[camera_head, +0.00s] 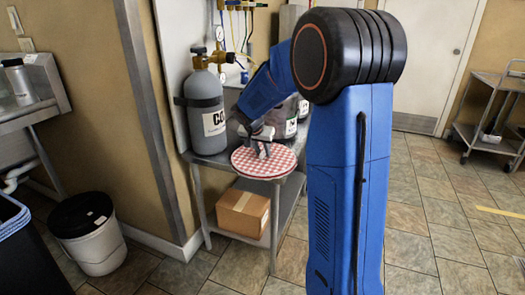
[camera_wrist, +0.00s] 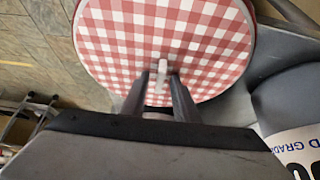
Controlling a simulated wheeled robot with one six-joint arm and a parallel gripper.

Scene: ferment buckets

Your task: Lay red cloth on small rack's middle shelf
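A round red-and-white checked cloth (camera_head: 265,162) lies flat on top of a grey metal table at the picture's middle. It fills the upper part of the wrist view (camera_wrist: 120,40). A small pale upright tab (camera_wrist: 162,70) shows at the cloth's near side. My gripper (camera_head: 263,150) points down at the cloth. In the wrist view my gripper (camera_wrist: 160,78) has its fingers apart, one on each side of the tab, with gaps visible; contact cannot be told. A small wheeled metal rack (camera_head: 488,128) stands at the far right, partly cut off by the picture's edge.
A grey CO2 cylinder (camera_head: 205,110) and bottles (camera_head: 291,122) stand on the table behind the cloth. A cardboard box (camera_head: 243,210) sits on its lower shelf. A white bucket with a black lid (camera_head: 90,235) stands at left. Tiled floor at right is mostly clear.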

